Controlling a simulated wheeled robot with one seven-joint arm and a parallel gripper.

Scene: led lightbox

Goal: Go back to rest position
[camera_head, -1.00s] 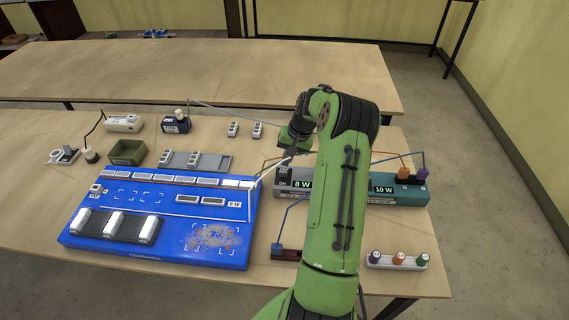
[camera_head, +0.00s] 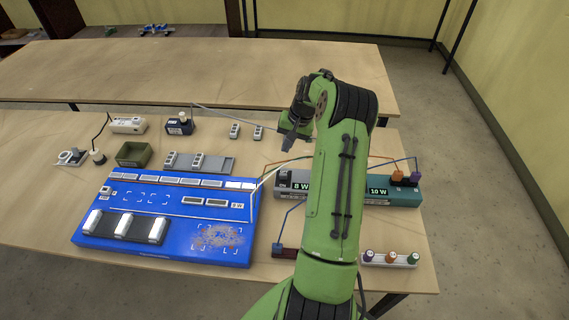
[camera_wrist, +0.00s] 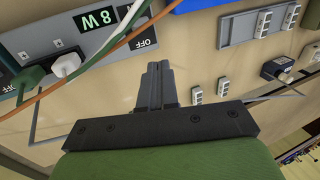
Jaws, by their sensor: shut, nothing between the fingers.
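My gripper (camera_head: 288,146) hangs at the end of my green arm, above the table behind the blue board. In the wrist view my gripper (camera_wrist: 159,72) has its two dark fingers together with nothing between them. It is apart from the things on the table below. The upper part of my arm covers the middle of the grey and teal power box behind it.
The blue board (camera_head: 165,255) lies at the left front. A power box (camera_head: 400,196) showing 8 W and 10 W, with cables, stands at the right. A green bin (camera_head: 132,155), a grey tray (camera_head: 221,163) and a three-knob holder (camera_head: 385,262) are nearby. The rear table (camera_head: 200,75) is bare.

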